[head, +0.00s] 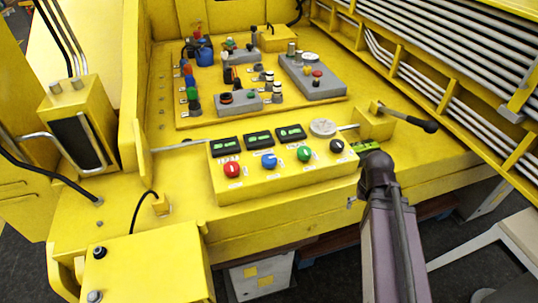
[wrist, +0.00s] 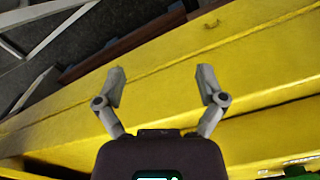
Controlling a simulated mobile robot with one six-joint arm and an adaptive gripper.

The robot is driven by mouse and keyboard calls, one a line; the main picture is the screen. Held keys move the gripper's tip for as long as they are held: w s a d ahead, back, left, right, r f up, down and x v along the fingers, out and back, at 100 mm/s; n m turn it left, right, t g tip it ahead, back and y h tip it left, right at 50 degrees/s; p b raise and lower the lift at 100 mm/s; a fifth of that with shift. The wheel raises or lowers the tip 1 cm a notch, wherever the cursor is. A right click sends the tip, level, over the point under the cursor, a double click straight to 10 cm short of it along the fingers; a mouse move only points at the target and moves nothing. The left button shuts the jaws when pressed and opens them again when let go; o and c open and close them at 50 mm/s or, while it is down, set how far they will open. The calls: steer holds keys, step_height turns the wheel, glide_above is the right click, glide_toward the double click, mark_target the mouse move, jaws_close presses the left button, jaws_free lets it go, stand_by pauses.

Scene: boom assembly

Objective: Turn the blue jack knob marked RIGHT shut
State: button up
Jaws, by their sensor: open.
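The blue knob (head: 269,159) sits on the sloped front of a yellow control box, second from the left in a row. A red knob (head: 232,169) is to its left, and a green knob (head: 304,153) and a black knob (head: 337,146) are to its right. The markings by the knobs are too small to read. My gripper (wrist: 162,82) is open and empty in the wrist view, with its fingers wide apart in front of a plain yellow surface. No knob is clearly between the fingers. The gripper's fingers do not show in the head view.
Several small displays (head: 259,139) and a round gauge (head: 323,127) sit on top of the control box. A black-ended lever (head: 422,123) sticks out at the right. Grey switch boxes (head: 238,101) stand on a plate behind. My arm is right of the box.

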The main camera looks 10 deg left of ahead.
steer(key=w+a+r+n+p, duration=0.3)
steer(key=a+r+n+p, duration=0.1)
steer(key=a+r+p, duration=0.25)
steer(key=w+a+r+n+p, duration=0.3)
steer(key=a+r+p, duration=0.25)
steer(key=a, duration=0.25)
step_height(320, 180, up, 10)
steer(key=n+p, duration=0.7)
steer(key=p, duration=0.2)
glide_above(269, 158)
steer(key=shift+f, duration=0.15)
step_height(269, 158, down, 13)
steer(key=b, duration=1.3)
steer(key=shift+f+b, duration=0.2)
steer(key=shift+b, duration=0.1)
steer(key=c, duration=1.1)
